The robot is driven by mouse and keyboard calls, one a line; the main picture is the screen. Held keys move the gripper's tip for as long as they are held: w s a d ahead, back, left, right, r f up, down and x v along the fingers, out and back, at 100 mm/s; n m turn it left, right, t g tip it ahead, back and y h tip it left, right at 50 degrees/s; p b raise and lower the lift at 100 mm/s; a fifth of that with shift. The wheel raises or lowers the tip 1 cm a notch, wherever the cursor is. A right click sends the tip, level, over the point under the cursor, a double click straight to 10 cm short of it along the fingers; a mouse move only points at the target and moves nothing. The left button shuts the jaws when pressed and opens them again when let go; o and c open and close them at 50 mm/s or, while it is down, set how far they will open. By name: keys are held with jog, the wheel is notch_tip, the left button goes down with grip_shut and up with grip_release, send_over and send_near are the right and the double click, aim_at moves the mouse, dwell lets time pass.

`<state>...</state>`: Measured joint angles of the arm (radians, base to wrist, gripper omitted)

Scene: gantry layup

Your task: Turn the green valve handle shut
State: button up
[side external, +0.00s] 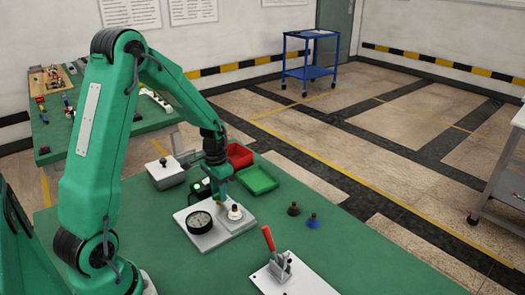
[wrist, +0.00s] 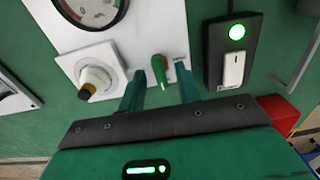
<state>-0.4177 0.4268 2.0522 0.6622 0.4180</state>
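The green valve handle (wrist: 159,69) stands on a white panel (wrist: 118,40) in the wrist view, its long side running roughly up and down the picture. My gripper (wrist: 160,76) is open, with one finger on each side of the handle and a visible gap to both. In the side view my gripper (side external: 221,199) points down over the far part of the panel (side external: 208,241), and the handle cannot be made out clearly there. A round gauge (side external: 199,222) and a white knob (side external: 235,213) with a dark tip share the panel.
A black switch box (wrist: 217,70) with a lit green lamp is close right of the handle. A red bin (side external: 240,154) and green tray (side external: 258,179) stand behind. A red-handled clamp (side external: 269,239) is at the front. Small black (side external: 293,209) and blue (side external: 313,220) pieces stand right.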

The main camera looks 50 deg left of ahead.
grip_shut()
jog(key=shift+n, duration=0.4)
jog(key=n, duration=0.3)
jog(key=shift+n, duration=0.3)
jog(key=n, duration=1.3)
jog(key=shift+r+n, duration=0.1)
jog(key=shift+n, duration=0.2)
